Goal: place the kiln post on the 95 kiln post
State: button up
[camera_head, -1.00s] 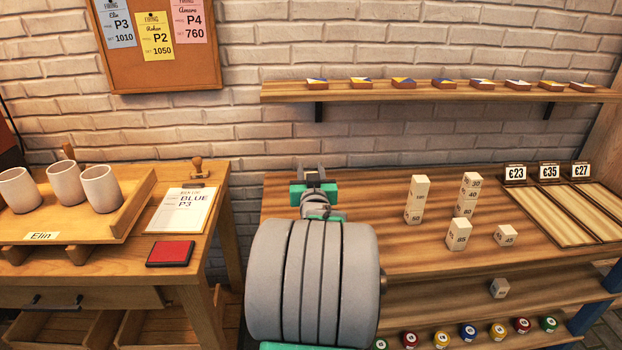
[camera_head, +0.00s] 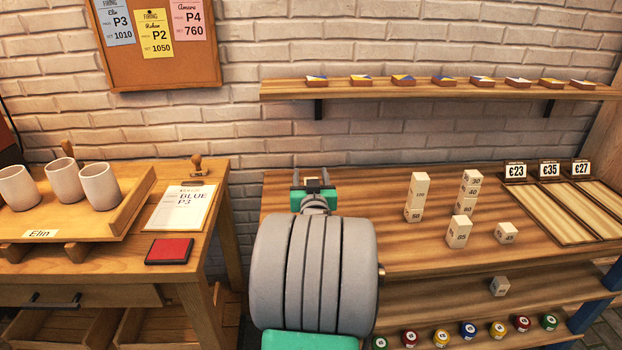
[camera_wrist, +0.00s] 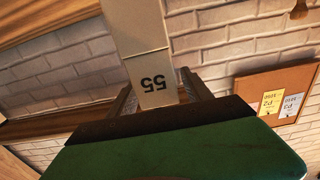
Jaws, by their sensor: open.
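A pale post marked 55 (camera_wrist: 153,92) shows in the wrist view, which is upside down. It sits end to end on another pale post (camera_wrist: 138,25), with a thin seam between them. The lower post's number is out of view. My gripper (camera_wrist: 158,88) is open, with its dark fingers on either side of the 55 post. In the head view my gripper (camera_head: 312,180) is over the left end of the bench, fingers spread.
On the bench (camera_head: 400,260), a stack topped by the 110 post (camera_head: 418,190), a stack topped by the 30 post (camera_head: 472,177), the 85 post (camera_head: 459,232) and the 45 post (camera_head: 506,233) stand to the right. A wall shelf (camera_head: 430,93) with tiles is above.

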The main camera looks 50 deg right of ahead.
jog(key=v, duration=1.2)
jog(key=shift+w+r, duration=0.1)
jog(key=shift+r, duration=0.05)
jog(key=w+a+n+y+p, duration=0.5)
jog(key=w+a+y, duration=0.45)
jog(key=a, duration=0.65)
jog(key=s+a+n+g+y+p, duration=0.2)
jog(key=s+a+g+p, duration=0.1)
jog(key=a, duration=0.8)
jog(key=s+a+r+n+g+y+p, duration=0.1)
jog(key=s+a+n+g+y+p, duration=0.1)
jog(key=a, duration=0.9)
jog(key=s+g+p, duration=0.1)
jog(key=s+g, duration=0.1)
jog(key=shift+s+r+n+g+p, duration=0.2)
jog(key=shift+s+n+g+p, duration=0.1)
jog(key=shift+n+g, duration=0.1)
